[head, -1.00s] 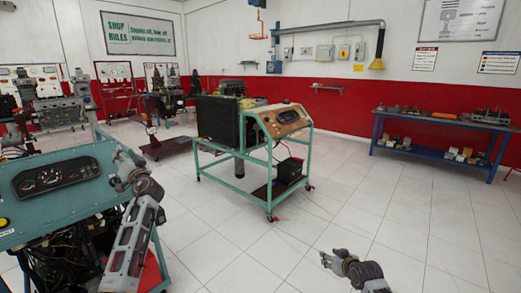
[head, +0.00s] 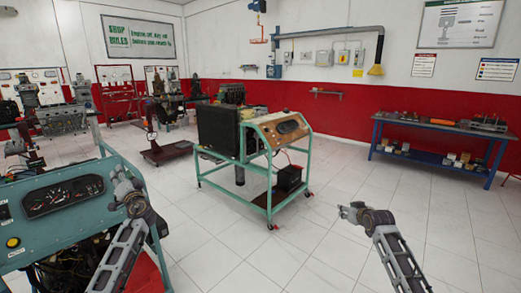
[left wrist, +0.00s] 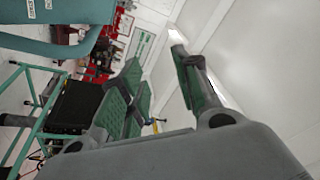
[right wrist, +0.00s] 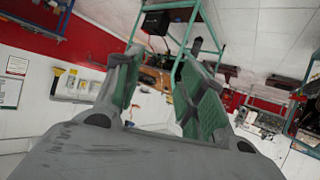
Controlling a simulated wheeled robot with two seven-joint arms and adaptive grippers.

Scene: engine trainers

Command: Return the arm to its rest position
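My left gripper (head: 120,178) is raised in front of the right edge of the near-left engine trainer (head: 62,195) in the head view. Its fingers are spread with nothing between them in the left wrist view (left wrist: 158,72). My right gripper (head: 348,211) is held up over open floor to the right of the middle cart. Its fingers are also apart and empty in the right wrist view (right wrist: 160,72). From the head view I cannot tell whether the left gripper touches the trainer's frame.
A green wheeled engine trainer (head: 285,128) with a radiator and wooden panel stands mid-floor. A blue bench (head: 425,158) with parts stands at the right wall. More trainers (head: 62,120) stand at the back left. The tiled floor (head: 300,235) between is clear.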

